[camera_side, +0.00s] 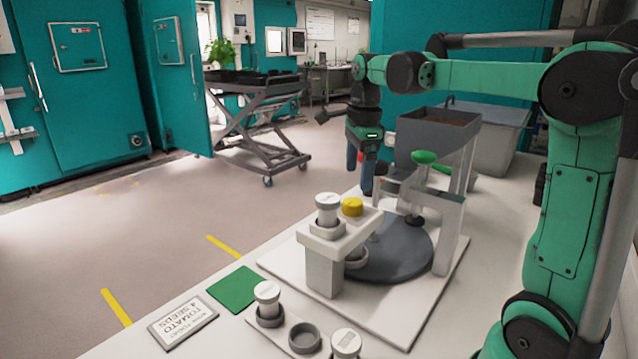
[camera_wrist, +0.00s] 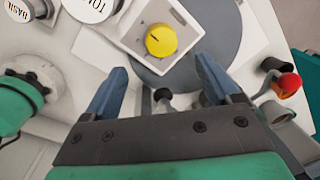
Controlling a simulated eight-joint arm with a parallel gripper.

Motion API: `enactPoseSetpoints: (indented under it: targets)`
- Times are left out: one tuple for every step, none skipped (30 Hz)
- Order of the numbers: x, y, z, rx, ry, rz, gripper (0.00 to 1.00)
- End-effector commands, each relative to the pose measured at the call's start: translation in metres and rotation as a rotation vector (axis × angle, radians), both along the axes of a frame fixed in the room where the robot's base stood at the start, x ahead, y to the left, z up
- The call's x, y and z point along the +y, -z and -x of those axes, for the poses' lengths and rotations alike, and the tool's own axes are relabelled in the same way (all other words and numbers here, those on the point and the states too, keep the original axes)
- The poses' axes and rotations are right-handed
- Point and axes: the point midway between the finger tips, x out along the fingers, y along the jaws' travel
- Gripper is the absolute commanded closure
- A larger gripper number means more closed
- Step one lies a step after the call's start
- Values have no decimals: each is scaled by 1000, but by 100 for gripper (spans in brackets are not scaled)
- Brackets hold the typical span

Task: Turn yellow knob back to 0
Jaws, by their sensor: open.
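In the wrist view the yellow knob (camera_wrist: 161,40) shows from above with a dark pointer line aimed to the left and slightly up. Any scale marks around it are too small to read. My gripper (camera_side: 366,185) hangs above and behind the fixture in the side view. In the wrist view my gripper (camera_wrist: 157,75) has its two blue fingers spread wide, with nothing between them; the knob lies beyond the fingertips, apart from them.
A grey disc (camera_side: 395,250) lies under the fixture. Jars (camera_side: 267,299), a green pad (camera_side: 234,289) and a tomato seeds label (camera_side: 183,321) lie in front.

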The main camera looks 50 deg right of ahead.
Motion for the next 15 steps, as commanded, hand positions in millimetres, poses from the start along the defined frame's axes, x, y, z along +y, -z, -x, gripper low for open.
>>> enactPoseSetpoints:
  targets:
    - [1,4,-4,14,-39,-1,18]
    - [1,6,-5,19,-57,-2,18]
    - [1,8,-6,25,-70,-3,18]
    - [1,11,-7,26,-75,-4,18]
    - [1,13,-7,28,-78,-3,18]
    - [1,18,-7,27,-78,-4,18]
    - [1,21,-7,26,-77,-4,18]
    - [1,25,-7,26,-76,-4,18]
    - [1,31,-8,26,-76,-4,18]
    - [1,35,-7,26,-75,-3,18]
    - [0,39,-8,26,-75,-3,18]
    - [0,43,-8,26,-75,-3,18]
    - [0,47,-8,25,-75,-4,18]
    - [0,50,-9,24,-75,-3,18]
    - [0,54,-9,24,-75,-3,18]
